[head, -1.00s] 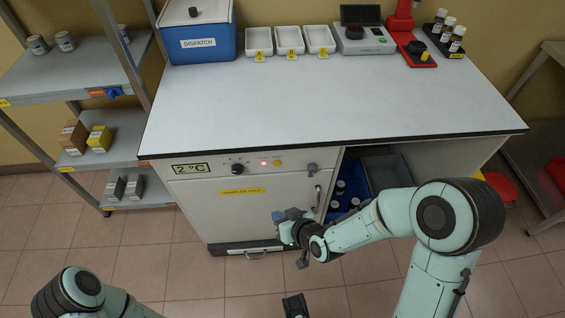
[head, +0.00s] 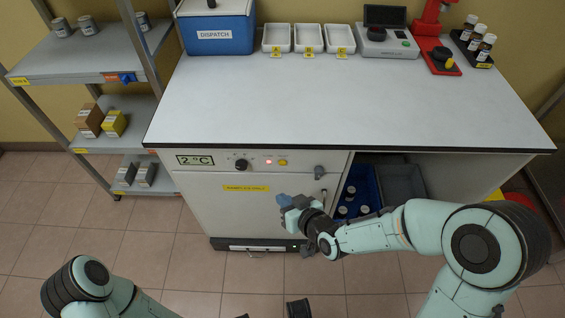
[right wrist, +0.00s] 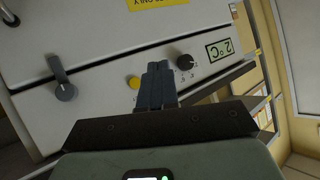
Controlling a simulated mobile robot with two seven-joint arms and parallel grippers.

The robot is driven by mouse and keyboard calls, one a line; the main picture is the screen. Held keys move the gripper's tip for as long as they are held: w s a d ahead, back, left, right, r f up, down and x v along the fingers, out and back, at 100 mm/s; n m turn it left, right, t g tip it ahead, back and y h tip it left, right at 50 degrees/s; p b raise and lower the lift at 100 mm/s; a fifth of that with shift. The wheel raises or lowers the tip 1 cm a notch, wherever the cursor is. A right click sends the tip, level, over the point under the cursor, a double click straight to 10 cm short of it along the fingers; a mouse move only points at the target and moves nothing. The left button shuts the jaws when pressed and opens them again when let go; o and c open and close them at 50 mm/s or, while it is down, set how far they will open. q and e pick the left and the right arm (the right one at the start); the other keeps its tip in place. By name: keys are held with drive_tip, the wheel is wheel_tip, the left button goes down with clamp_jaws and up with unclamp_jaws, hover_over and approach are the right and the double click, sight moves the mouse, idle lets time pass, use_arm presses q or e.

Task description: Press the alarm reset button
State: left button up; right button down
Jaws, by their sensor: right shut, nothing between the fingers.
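The yellow button (head: 283,162) is on the front panel of the white cabinet (head: 215,208), right of a small lit red lamp (head: 269,161) and a black knob (head: 241,164). In the right wrist view, the yellow button (right wrist: 134,82) shows just left of my fingertips, with the black knob (right wrist: 185,62) on their other side. My right gripper (head: 283,200) is shut and empty, in front of the cabinet door and below the button in the head view. It is apart from the button.
A grey latch (head: 319,172) and a door handle (head: 323,196) are right of the button. The open bay beside the door holds a blue crate (head: 375,190) with bottles. The worktop (head: 330,105) overhangs the panel. The floor in front is clear.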

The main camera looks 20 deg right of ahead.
sight(282, 163)
drive_tip(key=w+d, duration=0.2)
drive_tip(key=w, duration=0.6)
drive_tip(key=shift+d+p, duration=0.15)
drive_tip(key=shift+p, duration=0.2)
idle(1.7)
drive_tip(key=shift+w+d, duration=0.15)
drive_tip(key=shift+w, duration=0.25)
drive_tip(key=shift+w+d, duration=0.1)
drive_tip(key=shift+w, duration=0.25)
idle(0.5)
idle(0.3)
drive_tip(key=shift+s+a+b, duration=0.25)
drive_tip(key=shift+s+b, duration=0.25)
drive_tip(key=shift+s, duration=0.25)
